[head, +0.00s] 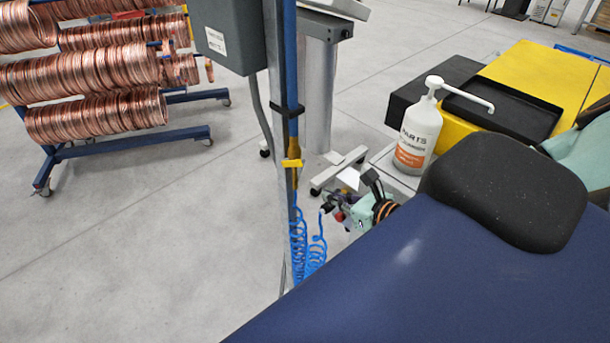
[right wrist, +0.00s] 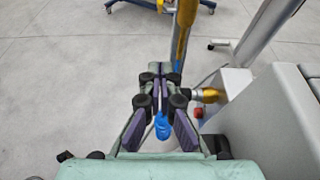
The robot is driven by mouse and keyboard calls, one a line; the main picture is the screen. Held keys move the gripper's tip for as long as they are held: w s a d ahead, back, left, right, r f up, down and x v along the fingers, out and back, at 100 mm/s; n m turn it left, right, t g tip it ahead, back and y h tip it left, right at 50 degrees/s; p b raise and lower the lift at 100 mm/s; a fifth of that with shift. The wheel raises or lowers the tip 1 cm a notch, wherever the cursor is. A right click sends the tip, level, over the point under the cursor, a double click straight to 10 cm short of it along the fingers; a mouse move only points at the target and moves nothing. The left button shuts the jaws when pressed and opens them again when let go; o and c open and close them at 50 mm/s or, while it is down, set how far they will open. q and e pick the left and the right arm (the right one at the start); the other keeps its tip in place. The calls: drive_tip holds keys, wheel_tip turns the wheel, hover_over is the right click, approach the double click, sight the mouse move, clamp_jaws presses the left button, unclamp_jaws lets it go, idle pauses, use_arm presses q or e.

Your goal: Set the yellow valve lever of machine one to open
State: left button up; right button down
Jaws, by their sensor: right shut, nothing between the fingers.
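The yellow valve lever (head: 291,163) sits on the upright blue pipe in the head view. In the right wrist view a yellow part (right wrist: 187,14) on the pipe near the top edge seems to be the same valve. My right gripper (head: 338,207) is to the right of and below the lever, apart from it, partly hidden behind the dark blue surface. In the wrist view my right gripper (right wrist: 157,72) has its fingers together and empty, left of the pipe. My left gripper is not in view.
A grey box (head: 228,32) is beside the blue pipe (head: 292,85). Coiled blue hose (head: 299,245) hangs below the valve. A white pump bottle (head: 417,135) stands to the right. Racks of copper coils (head: 95,118) stand at left; floor between is clear. A brass fitting (right wrist: 208,95) is close to my gripper.

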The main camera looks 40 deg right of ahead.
sight(294, 161)
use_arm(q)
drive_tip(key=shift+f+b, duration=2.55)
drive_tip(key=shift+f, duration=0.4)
use_arm(e)
drive_tip(key=w, duration=0.9)
drive_tip(key=shift+a+r, duration=0.35)
drive_tip(key=shift+a, duration=0.05)
drive_tip(key=shift+w+f, duration=0.1)
drive_tip(key=shift+w, duration=0.05)
